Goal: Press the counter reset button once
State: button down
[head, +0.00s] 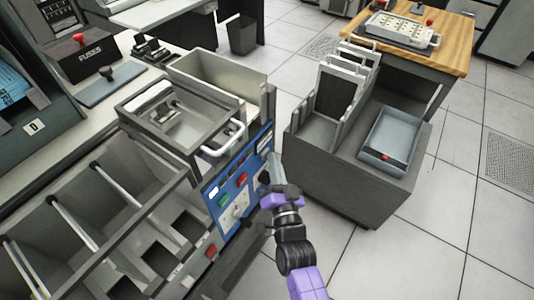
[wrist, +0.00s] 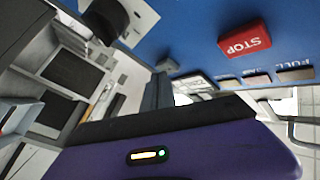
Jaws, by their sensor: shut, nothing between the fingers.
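A blue control panel (head: 258,146) is on the front of the grey machine; it also fills the top of the wrist view (wrist: 190,25). A red STOP button (wrist: 245,40) stands on it. A small grey round knob or button (wrist: 167,64) is beside a pale framed window (wrist: 195,84); I cannot read a reset label. My gripper (head: 274,160) is shut and empty, close in front of the panel's right part. Its narrow grey fingers (wrist: 158,92) point toward the small round part in the wrist view. I cannot tell whether they touch.
A black knob on a pale plate (wrist: 108,22) sits nearby on the panel. A green button (head: 224,201) is at the panel's lower left. A grey card unit with a tray (head: 392,138) stands to the right. Open tiled floor (head: 450,230) lies right of my arm.

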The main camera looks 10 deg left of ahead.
jog(key=shift+w+a, duration=0.1)
jog(key=shift+a, duration=0.15)
jog(key=shift+d, duration=0.2)
dwell(0.4)
jog(key=shift+s+d+b, duration=0.3)
jog(key=shift+d+b, duration=0.2)
jog(key=shift+d, duration=0.15)
jog(key=shift+d, duration=0.1)
jog(key=shift+s+d+b, duration=0.3)
jog(key=shift+d+b, duration=0.15)
jog(key=shift+d, duration=0.3)
jog(key=shift+s+d+b, duration=0.25)
jog(key=shift+d+b, duration=0.2)
jog(key=shift+d, duration=0.3)
jog(key=shift+s+d+b, duration=0.3)
jog(key=shift+d+b, duration=0.15)
jog(key=shift+d, duration=0.3)
